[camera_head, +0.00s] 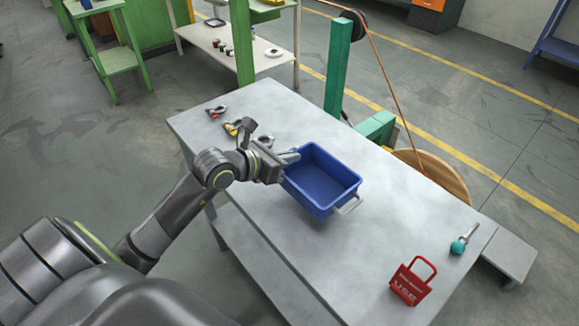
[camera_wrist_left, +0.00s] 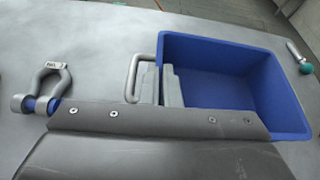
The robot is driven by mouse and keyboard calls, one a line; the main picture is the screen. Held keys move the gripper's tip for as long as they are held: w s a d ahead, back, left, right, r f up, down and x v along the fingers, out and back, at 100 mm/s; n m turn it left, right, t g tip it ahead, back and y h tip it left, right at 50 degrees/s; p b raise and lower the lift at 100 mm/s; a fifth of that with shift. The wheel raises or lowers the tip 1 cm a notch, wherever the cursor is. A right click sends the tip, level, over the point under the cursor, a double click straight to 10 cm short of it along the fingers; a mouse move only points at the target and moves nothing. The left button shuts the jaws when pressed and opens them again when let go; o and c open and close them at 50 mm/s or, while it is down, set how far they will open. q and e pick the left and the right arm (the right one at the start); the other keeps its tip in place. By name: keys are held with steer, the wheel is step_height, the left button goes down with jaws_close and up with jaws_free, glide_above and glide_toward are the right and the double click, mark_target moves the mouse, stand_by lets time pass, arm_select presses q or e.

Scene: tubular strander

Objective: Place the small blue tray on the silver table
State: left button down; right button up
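The small blue tray (camera_head: 322,183), with a light metal handle on each end, is over the middle of the silver table (camera_head: 390,225). In the left wrist view the tray (camera_wrist_left: 225,55) fills the upper right. My left gripper (camera_head: 291,156) is at the tray's left end. In the left wrist view its two fingers (camera_wrist_left: 161,86) are close together on either side of the tray's end wall, next to the handle, and look shut on it. Whether the tray rests on the table or hangs just above it, I cannot tell. My right gripper is not in view.
Shackles with red (camera_head: 216,111) and yellow (camera_head: 232,128) pins lie at the table's far left; one with a blue pin (camera_wrist_left: 45,90) is beside my gripper. A red hasp-like item (camera_head: 411,281) and a teal-ended tool (camera_head: 459,246) lie right. A green post (camera_head: 338,68) stands behind.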

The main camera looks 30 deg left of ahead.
arm_select(q)
steer(key=shift+f, duration=1.65)
steer(key=shift+f, duration=0.15)
steer(key=c, duration=1.7)
jaws_free()
steer(key=shift+r, duration=0.25)
steer(key=shift+s+a, duration=0.15)
steer(key=shift+s, duration=0.15)
steer(key=shift+p+v, duration=0.95)
steer(key=shift+v, duration=4.7)
